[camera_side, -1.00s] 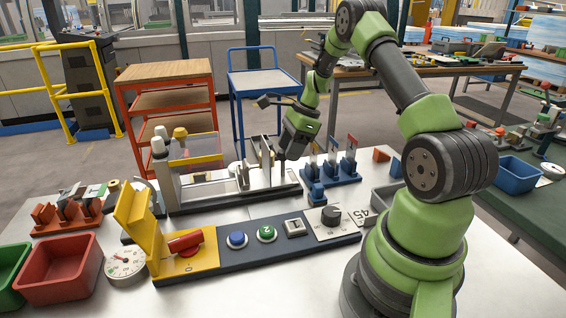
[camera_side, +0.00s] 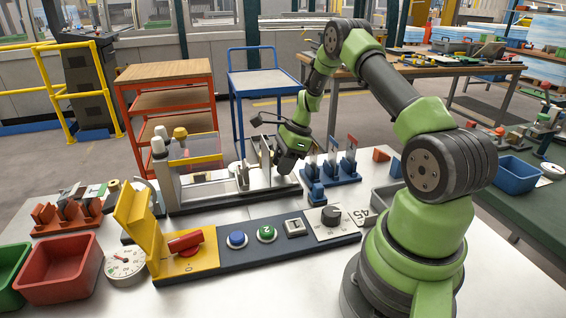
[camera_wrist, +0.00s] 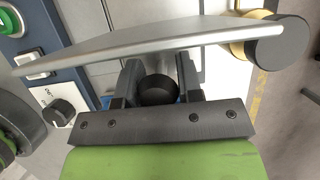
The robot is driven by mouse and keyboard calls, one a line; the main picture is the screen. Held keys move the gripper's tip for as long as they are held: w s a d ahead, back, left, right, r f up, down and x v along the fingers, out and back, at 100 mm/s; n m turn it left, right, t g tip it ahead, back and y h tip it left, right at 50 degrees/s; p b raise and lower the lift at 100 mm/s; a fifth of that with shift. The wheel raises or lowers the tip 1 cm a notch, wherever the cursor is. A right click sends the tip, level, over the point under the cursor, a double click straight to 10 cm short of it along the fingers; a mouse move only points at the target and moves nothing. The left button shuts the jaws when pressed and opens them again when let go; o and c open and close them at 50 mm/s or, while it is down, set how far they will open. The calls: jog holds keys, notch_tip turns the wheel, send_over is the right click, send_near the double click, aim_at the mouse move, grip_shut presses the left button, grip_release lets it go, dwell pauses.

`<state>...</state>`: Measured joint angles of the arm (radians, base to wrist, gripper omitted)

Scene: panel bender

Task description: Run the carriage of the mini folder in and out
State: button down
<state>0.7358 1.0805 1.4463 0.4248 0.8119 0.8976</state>
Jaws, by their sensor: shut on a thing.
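The mini folder (camera_side: 180,190) stands at the back of the bench, a grey metal machine with a clear yellow-edged guard on its left. Its carriage (camera_side: 243,176), with upright metal plates, sits near the right of the bed. My gripper (camera_side: 282,168) is low at the bed's right end. In the wrist view my gripper (camera_wrist: 158,78) has its fingers either side of a round black knob (camera_wrist: 158,92), shut on it, just behind a long metal plate (camera_wrist: 150,45). The side view hides the knob behind my gripper.
A control strip (camera_side: 290,240) with a blue button, green button, switch and dial lies in front. A blue holder (camera_side: 335,175) with upright tools stands close right of my gripper. A red bin (camera_side: 62,270) is at front left.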

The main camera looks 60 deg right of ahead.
jog(key=w+a, duration=0.8)
jog(key=shift+w+a, duration=0.15)
jog(key=shift+w, duration=0.05)
jog(key=c, duration=0.9)
grip_release()
jog(key=v, duration=1)
